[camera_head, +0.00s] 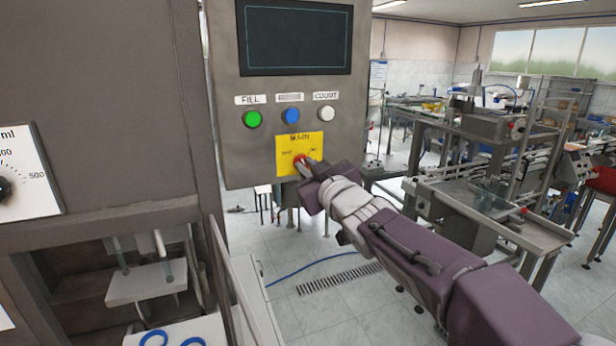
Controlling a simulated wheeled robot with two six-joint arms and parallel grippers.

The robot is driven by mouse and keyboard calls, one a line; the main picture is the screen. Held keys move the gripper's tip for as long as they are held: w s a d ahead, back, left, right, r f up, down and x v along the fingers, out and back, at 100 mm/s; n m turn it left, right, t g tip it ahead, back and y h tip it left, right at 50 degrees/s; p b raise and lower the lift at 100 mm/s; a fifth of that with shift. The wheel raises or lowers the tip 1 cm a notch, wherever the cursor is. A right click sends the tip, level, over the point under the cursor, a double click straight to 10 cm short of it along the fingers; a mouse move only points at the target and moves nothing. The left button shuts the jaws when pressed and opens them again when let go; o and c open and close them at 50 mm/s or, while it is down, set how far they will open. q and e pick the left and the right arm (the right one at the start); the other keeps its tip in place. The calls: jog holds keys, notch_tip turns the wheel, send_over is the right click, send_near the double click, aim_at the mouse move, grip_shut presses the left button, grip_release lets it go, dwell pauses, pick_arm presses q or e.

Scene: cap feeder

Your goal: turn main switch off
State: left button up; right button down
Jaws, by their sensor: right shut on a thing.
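The main switch (298,157) is a small red knob on a yellow plate (288,142) marked MAIN, low on the grey control panel (232,160). My right gripper (304,167) reaches in from the lower right and is shut on the knob. The gripper hides part of the knob, so I cannot tell which way it points. The position labels beside it are too small to read surely. My left gripper is not in view.
Above the plate are a green button (252,119), a blue button (291,116), a white button (326,113) and a dark screen (295,38). A dial (8,187) is at the left. Conveyor machinery (480,190) stands at the right. Tiled floor lies below.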

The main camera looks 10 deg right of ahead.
jog(key=n+b, duration=0.1)
jog(key=n, duration=0.3)
jog(key=shift+a+n, duration=0.1)
jog(key=shift+n, duration=0.3)
jog(key=shift+b, duration=0.3)
jog(key=shift+r, duration=0.1)
jog(key=c, duration=1.5)
grip_release()
jog(key=shift+o, duration=0.2)
jog(key=s, duration=0.3)
jog(key=shift+s+d, duration=0.25)
jog(key=shift+d, duration=0.15)
jog(key=p, duration=1.4)
send_near(304, 163)
jog(key=shift+s+f, duration=0.25)
jog(key=shift+s, duration=0.35)
